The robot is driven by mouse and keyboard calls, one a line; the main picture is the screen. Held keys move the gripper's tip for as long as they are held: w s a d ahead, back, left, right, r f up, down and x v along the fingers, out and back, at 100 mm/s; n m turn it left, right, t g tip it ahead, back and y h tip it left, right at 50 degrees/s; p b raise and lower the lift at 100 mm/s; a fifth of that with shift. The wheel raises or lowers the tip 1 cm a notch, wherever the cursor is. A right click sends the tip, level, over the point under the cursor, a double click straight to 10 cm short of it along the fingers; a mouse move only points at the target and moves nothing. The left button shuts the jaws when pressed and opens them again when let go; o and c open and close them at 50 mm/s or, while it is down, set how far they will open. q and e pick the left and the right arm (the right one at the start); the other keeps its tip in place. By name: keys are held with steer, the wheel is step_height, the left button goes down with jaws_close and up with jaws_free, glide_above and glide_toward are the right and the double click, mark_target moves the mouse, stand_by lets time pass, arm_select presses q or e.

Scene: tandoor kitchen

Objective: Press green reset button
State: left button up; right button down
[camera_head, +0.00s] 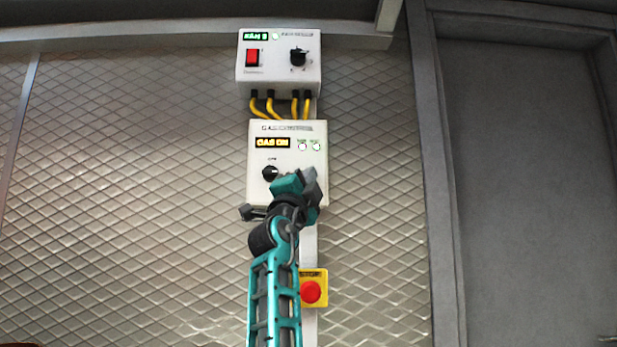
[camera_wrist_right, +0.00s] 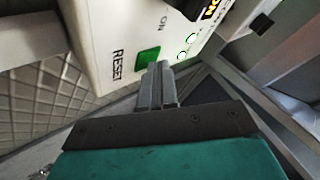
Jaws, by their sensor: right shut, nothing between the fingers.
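The green reset button (camera_wrist_right: 147,57) sits on the white lower control box (camera_head: 259,188), beside the word RESET, and shows in the right wrist view. In the head view my right gripper hides that part of the box. My right gripper (camera_head: 309,178) is shut and empty, in front of the box's lower right. In the wrist view its closed fingertips (camera_wrist_right: 160,68) are beside the button's right edge in the picture. I cannot tell whether they touch it. My left gripper is in neither view.
The lower box has a yellow display (camera_head: 272,142), a black knob (camera_head: 270,173) and small green-rimmed lamps (camera_head: 316,146). An upper box (camera_head: 278,80) with a red switch joins it by yellow cables (camera_head: 270,106). A red emergency button (camera_head: 311,292) is below.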

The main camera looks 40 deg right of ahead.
steer(key=shift+s+a+f+b, duration=0.1)
steer(key=shift+s+a+b, duration=0.3)
steer(key=shift+s+a, duration=0.2)
steer(key=shift+s+a+b, duration=0.45)
steer(key=shift+s+a, duration=0.35)
steer(key=shift+s, duration=0.2)
steer(key=shift+s+a+b, duration=0.4)
steer(key=shift+s+a, duration=0.35)
steer(key=shift+s, duration=0.2)
